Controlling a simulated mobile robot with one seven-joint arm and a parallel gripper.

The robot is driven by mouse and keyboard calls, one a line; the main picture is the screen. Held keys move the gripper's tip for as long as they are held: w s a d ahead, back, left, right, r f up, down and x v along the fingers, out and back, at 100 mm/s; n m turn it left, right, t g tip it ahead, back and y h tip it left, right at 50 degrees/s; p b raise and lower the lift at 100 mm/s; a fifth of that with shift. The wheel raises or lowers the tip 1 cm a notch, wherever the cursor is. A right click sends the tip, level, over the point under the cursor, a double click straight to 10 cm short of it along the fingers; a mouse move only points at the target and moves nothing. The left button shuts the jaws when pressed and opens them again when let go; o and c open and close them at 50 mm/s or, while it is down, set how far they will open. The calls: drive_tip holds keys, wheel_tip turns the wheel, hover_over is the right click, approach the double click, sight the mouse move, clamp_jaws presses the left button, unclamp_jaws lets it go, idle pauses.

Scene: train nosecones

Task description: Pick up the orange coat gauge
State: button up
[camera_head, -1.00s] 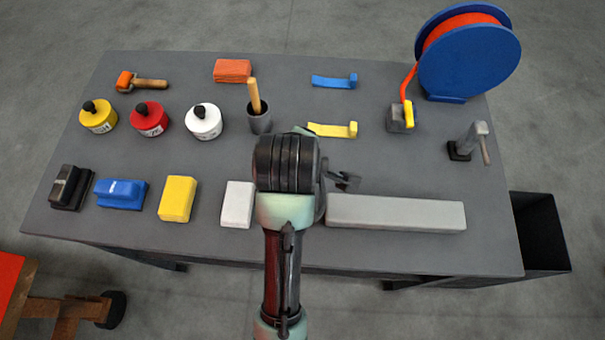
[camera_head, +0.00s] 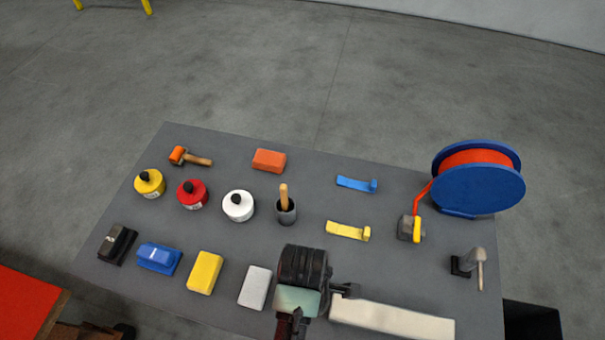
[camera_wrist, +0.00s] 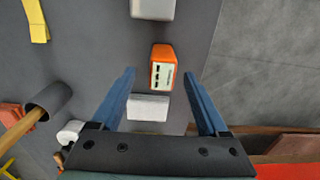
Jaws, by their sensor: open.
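The orange coat gauge (camera_wrist: 163,66) shows in the wrist view as a small orange body with a white face and dark marks. It lies on the grey table between a white block and a pale long block. My gripper (camera_wrist: 159,72) is open, with its two blue fingers spread and nothing held. In the wrist view the gauge appears between the fingertips, nearer the right one. Its height gap to the fingers is hard to tell. In the head view my arm hides the gauge.
The white block (camera_head: 255,287) and the pale long bar (camera_head: 392,317) flank the gauge. A yellow block (camera_head: 205,272), bottles, a brush cup (camera_head: 286,211), a yellow hook (camera_head: 348,231) and a blue-orange reel (camera_head: 478,180) stand around the table (camera_head: 330,272). The table's middle has free room.

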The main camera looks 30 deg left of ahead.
wheel_tip(320, 180, down, 2)
drive_tip(key=shift+f, duration=0.2)
drive_tip(key=f, duration=0.2)
drive_tip(key=f+p, duration=0.1)
drive_tip(key=shift+s+f, duration=0.2)
drive_tip(key=shift+f, duration=0.85)
clamp_jaws()
